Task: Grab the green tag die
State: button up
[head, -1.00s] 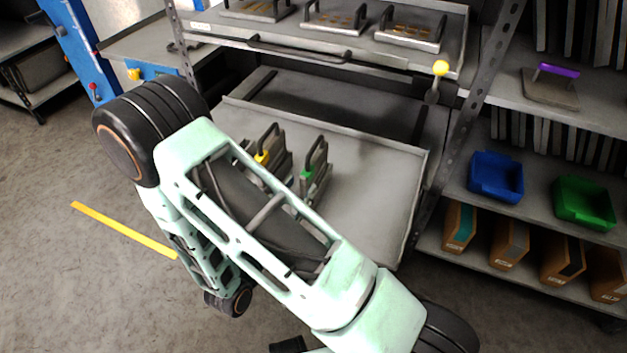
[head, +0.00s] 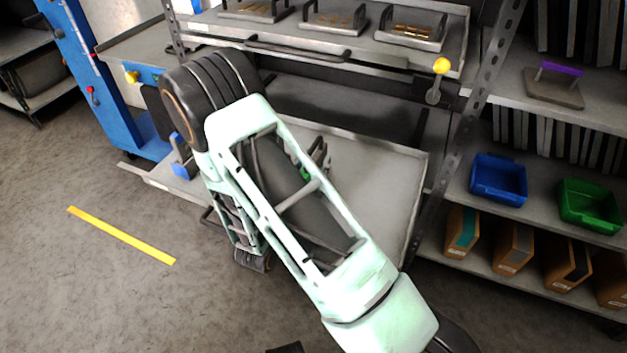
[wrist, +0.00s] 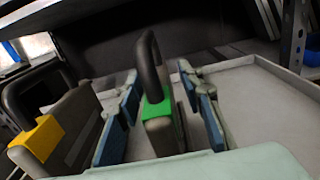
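The green tag die is a grey block with a dark loop handle and a green tag (wrist: 157,109). It stands upright in the middle of the wrist view. My gripper (wrist: 159,80) is open, with one blue-padded finger on each side of the green tag die's handle and tag. A gap shows on both sides, so the fingers look apart from it.
A yellow tag die (wrist: 40,138) stands close at the left of my gripper. A blue tag die (head: 181,165) sits at the left of the pulled-out tray (head: 385,185). The tray's right part is bare. A drawer with flat dies (head: 330,60) is above it.

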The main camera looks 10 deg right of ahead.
jog(key=shift+c, duration=0.5)
grip_shut()
jog(key=shift+w+r, duration=0.1)
jog(key=shift+r, duration=0.1)
